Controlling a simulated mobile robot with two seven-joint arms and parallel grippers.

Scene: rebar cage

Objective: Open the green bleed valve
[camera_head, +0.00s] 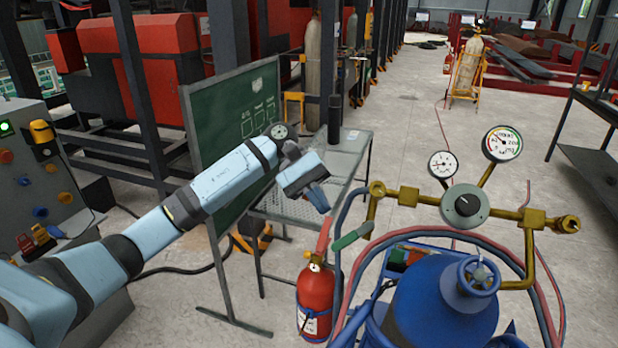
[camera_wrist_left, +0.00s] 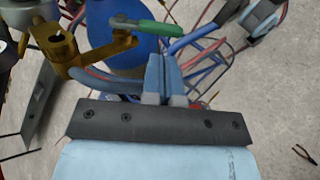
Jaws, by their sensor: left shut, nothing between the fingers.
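The green bleed valve handle (camera_head: 352,236) is a lever at the left end of the brass manifold (camera_head: 410,197), above the blue cylinder (camera_head: 440,305). It points down and to the left in the head view. In the left wrist view the green handle (camera_wrist_left: 158,27) lies just beyond my fingertips, with its brass body to the left. My left gripper (camera_head: 321,200) is up and left of the handle in the head view, apart from it. Its blue fingers (camera_wrist_left: 163,72) are shut together and empty. My right gripper does not clearly show.
Two gauges (camera_head: 502,143) and a grey regulator knob (camera_head: 465,206) sit on the manifold. Red and blue hoses (camera_head: 380,245) curve around the cylinder. A red fire extinguisher (camera_head: 315,300) stands below my left gripper, beside a metal table (camera_head: 325,170). A green board (camera_head: 232,120) stands behind my arm.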

